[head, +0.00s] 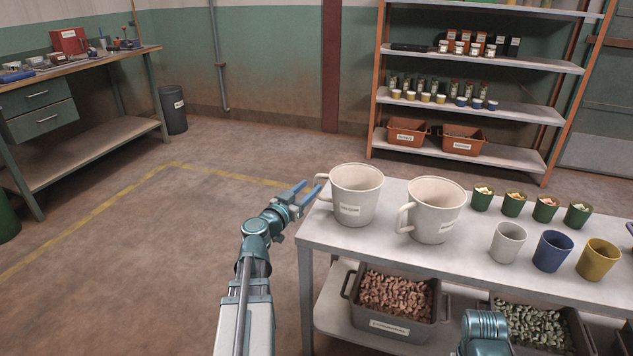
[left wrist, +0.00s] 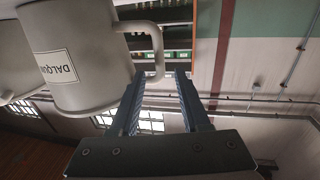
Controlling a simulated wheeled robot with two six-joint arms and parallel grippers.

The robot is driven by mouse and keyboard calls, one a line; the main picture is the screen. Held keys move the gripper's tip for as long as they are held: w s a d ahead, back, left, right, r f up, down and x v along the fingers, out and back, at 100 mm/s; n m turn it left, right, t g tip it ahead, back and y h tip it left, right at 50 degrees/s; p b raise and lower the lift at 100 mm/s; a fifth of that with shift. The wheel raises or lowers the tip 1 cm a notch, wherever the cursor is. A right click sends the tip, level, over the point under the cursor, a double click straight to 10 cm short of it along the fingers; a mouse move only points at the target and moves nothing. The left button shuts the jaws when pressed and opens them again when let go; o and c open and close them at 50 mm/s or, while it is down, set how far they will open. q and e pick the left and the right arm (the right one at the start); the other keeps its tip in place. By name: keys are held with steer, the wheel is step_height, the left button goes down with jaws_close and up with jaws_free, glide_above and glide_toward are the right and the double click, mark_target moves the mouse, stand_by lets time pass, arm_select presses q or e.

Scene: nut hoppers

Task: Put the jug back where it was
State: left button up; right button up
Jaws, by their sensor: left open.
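Two large cream jugs stand upright on the grey table. The left jug (head: 357,198) is at the table's left corner, its handle to the left. The right jug (head: 437,213) stands beside it, also handle left. Both carry white labels; the near jug (left wrist: 75,60) shows "DALQU…" upside down in the left wrist view. My left gripper (head: 310,190) is open at the left jug's handle. In the left wrist view the handle (left wrist: 140,27) reaches to between the fingertips; I cannot tell whether they touch it. My right gripper's fingers are out of view.
Several green cups (head: 514,204) with contents stand behind a white cup (head: 507,242), a blue cup (head: 552,251) and a yellow cup (head: 598,259). Filled bins (head: 398,329) sit on the lower shelf. The floor left of the table is clear.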

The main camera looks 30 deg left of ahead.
arm_select(q)
steer(key=s, duration=0.5)
steer(key=shift+w+d, duration=0.15)
stand_by(0.3)
